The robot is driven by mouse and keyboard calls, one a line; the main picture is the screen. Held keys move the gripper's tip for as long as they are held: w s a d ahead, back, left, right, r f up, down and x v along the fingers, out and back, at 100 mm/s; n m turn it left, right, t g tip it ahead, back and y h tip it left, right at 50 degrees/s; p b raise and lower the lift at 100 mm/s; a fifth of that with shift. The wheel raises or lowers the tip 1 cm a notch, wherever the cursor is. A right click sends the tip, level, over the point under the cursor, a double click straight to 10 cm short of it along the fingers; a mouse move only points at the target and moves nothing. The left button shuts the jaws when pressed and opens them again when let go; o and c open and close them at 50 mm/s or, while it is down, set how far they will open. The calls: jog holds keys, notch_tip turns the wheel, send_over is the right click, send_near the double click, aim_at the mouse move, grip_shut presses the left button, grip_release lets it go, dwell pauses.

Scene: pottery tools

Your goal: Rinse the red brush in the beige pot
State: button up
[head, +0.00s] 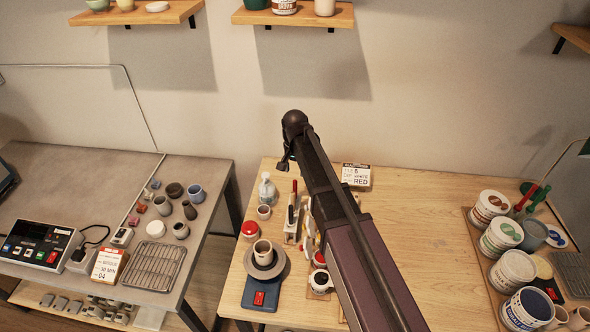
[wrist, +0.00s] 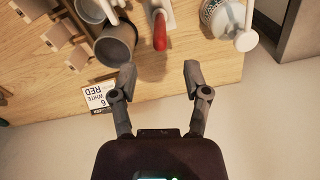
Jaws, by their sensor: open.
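A red-handled tool (head: 294,194) stands in a pale block near the table's middle left. It also shows in the wrist view (wrist: 160,32), ahead of my gripper. Another red-handled tool (head: 526,198) is at the right, by the tubs. I cannot tell which is the red brush; no bristles show.
A sign (head: 356,176) stands at the back. Several glaze tubs (head: 502,235) fill the right. The wooden table (head: 425,222) is clear between my arm and the tubs.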

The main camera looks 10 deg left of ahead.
jog(key=shift+r+p, duration=1.55)
jog(key=shift+r, duration=0.35)
jog(key=s+d+f+n+b, duration=0.1)
jog(key=s+d+f+b, duration=0.4)
jog(key=d, duration=0.4)
jog(key=s+d+f+n+b, duration=0.1)
jog(key=s+d+f+b, duration=0.3)
jog(key=d, duration=0.5)
jog(key=s+d+f+n+b, duration=0.1)
jog(key=s+d+f+b, duration=0.4)
jog(key=s+d, duration=0.3)
jog(key=shift+s+d+f+b, duration=0.25)
jog(key=shift+d+f+b, duration=0.05)
jog(key=shift+d, duration=0.2)
